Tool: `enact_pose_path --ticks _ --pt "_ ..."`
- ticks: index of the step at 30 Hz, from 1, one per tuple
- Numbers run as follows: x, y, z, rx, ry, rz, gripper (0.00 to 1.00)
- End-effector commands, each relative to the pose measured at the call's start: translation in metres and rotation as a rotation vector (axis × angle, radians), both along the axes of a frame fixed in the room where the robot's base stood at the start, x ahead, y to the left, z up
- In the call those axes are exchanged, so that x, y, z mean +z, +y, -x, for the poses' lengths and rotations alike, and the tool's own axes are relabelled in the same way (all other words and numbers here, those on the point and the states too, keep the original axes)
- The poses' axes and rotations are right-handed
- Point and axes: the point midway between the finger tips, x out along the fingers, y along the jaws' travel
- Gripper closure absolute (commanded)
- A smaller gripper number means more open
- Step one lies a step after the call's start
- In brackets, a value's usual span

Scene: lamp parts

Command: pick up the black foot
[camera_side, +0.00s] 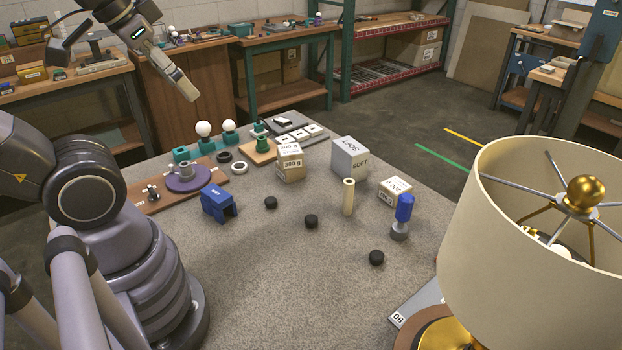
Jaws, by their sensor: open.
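Three small black round feet lie apart on the grey table top: one black foot (271,202) at the left, a second black foot (311,221) in the middle, and a third black foot (376,258) at the right, nearest the camera. My gripper (189,95) hangs at the upper left, pointing down to the right, well above the table and away from the feet. It is open, seen edge-on, and nothing shows between its fingers.
A blue bracket (219,204), a cream cylinder (348,197), a blue-topped tool (402,216), a grey SOFT block (349,157) and a box (292,168) stand around the feet. A large lampshade (520,230) fills the right. The table's front middle is clear.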

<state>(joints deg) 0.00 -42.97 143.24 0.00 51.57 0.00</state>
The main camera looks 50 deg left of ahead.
Motion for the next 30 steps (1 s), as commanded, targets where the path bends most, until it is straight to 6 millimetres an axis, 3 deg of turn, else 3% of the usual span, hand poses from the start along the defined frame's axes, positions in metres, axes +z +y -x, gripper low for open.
enact_pose_path --ticks 11,17,23,30 --pt "-0.003 0.002 -0.006 -0.014 0.036 -0.023 0.35" --pt "-0.024 0.015 -0.042 -0.116 0.260 -0.184 0.35" --pt "-0.065 0.027 -0.093 -0.290 0.539 -0.425 0.35" --pt "-0.139 0.031 -0.151 -0.547 0.831 -0.727 0.35"
